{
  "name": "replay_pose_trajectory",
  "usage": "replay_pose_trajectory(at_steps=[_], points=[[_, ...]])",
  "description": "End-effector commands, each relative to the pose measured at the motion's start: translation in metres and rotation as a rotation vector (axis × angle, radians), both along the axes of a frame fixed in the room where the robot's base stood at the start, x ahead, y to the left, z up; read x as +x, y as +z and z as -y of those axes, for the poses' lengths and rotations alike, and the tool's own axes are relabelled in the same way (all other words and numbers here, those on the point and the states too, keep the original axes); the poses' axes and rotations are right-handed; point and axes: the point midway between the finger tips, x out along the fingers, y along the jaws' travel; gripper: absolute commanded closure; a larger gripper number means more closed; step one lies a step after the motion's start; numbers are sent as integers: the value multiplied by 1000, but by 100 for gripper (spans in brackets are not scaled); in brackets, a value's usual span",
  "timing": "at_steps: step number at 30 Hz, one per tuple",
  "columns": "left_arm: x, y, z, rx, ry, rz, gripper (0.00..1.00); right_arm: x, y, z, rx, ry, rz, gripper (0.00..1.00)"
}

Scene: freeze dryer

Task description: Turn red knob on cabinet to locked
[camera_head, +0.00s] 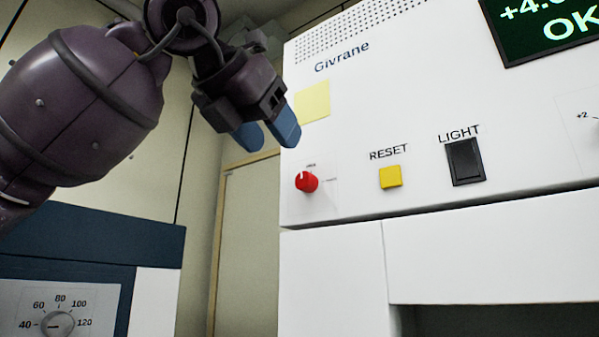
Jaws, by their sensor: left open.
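The red knob (306,182) sits on the lower left of the white cabinet front (362,110). A small label shows above the knob, too small to read fully. A pale mark on the knob's face points up and to the left. My left gripper (266,133) comes in from the upper left. It is open and empty, with its two blue fingertips above and a little left of the knob, apart from it. My right gripper is not in view.
A yellow RESET button (390,177) and a black LIGHT switch (465,161) are right of the knob. A yellow note (313,102) is above it. A screen (545,28) is at the upper right. A dial (58,324) is on the blue-and-white unit at the lower left.

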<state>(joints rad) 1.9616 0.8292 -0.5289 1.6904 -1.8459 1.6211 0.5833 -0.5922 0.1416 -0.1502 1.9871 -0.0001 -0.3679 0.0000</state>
Motion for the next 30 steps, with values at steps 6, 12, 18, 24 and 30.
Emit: replay_pose_trajectory(at_steps=[6,12,18,24,30], points=[[31,-14,19,0,-1,-4,43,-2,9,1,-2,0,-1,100],[54,-25,33,1,-2,-3,43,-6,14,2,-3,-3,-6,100],[66,-31,40,0,-2,-1,43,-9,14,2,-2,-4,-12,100],[68,-32,41,0,-2,-1,43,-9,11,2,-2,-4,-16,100],[68,-32,41,0,-2,-1,52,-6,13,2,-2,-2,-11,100]])
